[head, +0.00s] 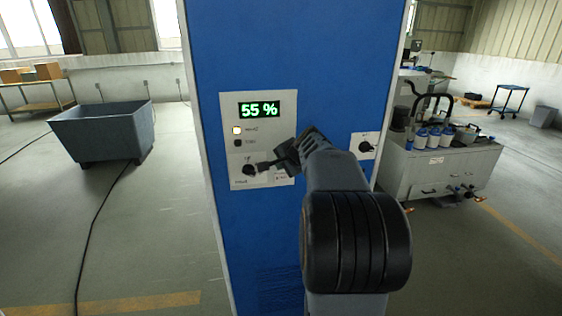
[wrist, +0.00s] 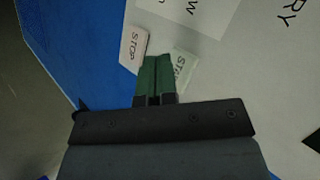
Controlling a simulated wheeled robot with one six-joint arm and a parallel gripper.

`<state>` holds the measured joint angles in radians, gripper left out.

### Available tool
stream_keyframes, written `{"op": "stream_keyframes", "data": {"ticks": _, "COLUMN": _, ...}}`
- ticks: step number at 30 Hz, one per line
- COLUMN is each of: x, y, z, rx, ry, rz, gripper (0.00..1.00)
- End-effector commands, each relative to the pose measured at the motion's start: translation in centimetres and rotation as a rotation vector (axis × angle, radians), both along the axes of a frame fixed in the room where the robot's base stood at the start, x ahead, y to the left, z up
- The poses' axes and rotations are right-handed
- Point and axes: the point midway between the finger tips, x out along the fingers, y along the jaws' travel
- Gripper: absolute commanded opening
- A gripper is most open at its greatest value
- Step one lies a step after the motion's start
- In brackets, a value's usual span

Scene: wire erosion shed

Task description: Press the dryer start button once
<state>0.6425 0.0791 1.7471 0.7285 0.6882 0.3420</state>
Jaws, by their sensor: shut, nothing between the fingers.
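The dryer's light grey control panel (head: 285,108) is on the front of a tall blue cabinet (head: 330,60). My gripper (head: 262,166) is at the panel's lower part, its fingers pointing left towards the panel face. In the wrist view the two green-tipped fingers (wrist: 156,62) are together with nothing between them. Their tips lie between a STOP label (wrist: 133,46) and a partly covered label starting "ST" (wrist: 184,66). The start button itself is not visible; my fingers or wrist may hide it. I cannot tell whether the fingertips touch the panel.
The display (head: 259,109) reads 55 %. The upper lamp (head: 237,130) is lit and the lower lamp (head: 237,143) is dark. A dark knob (head: 248,171) is at the panel's lower left. A second small panel (head: 360,146) is to the right of my arm.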

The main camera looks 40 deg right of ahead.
Motion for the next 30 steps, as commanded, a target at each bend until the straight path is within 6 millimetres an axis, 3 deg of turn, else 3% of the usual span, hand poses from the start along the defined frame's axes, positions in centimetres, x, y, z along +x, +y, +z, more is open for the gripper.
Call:
{"op": "stream_keyframes", "data": {"ticks": 14, "x": -0.6, "y": 0.3, "z": -0.1, "rx": 0.000, "ry": 0.000, "rz": 0.000, "gripper": 0.00}}
{"op": "stream_keyframes", "data": {"ticks": 30, "x": -4.6, "y": 2.2, "z": 0.0, "rx": -0.001, "ry": -0.001, "rz": -0.001, "gripper": 0.00}}
